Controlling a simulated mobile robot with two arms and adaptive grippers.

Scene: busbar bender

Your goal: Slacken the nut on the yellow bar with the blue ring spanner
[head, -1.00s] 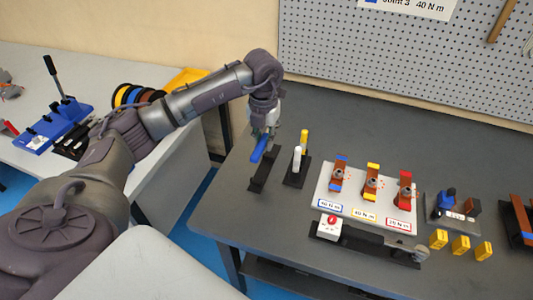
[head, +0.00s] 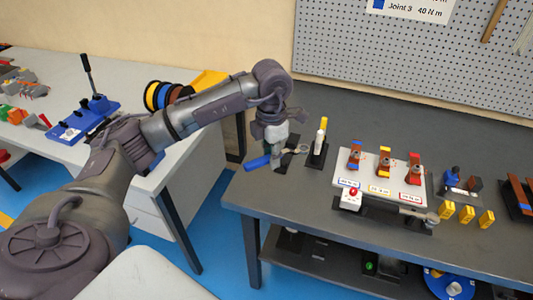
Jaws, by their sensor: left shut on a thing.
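My left gripper (head: 278,157) is shut on the blue ring spanner (head: 257,162). The blue handle points left and a grey ring end shows to the right of the fingers. The spanner is at the left end of the dark bench, over or close to a black holder (head: 290,160); I cannot tell the gap. The yellow bar (head: 384,155) stands in the middle of a white board, between a blue and a red bar, with a brownish nut (head: 384,166) on it. The gripper is well left of it. My right gripper is out of view.
A black rack (head: 318,152) with a white and yellow-topped tool stands between the gripper and the white board (head: 345,172). A torque wrench (head: 405,212) and a white box with a red button (head: 351,199) lie in front. Yellow blocks (head: 466,213) stand at right.

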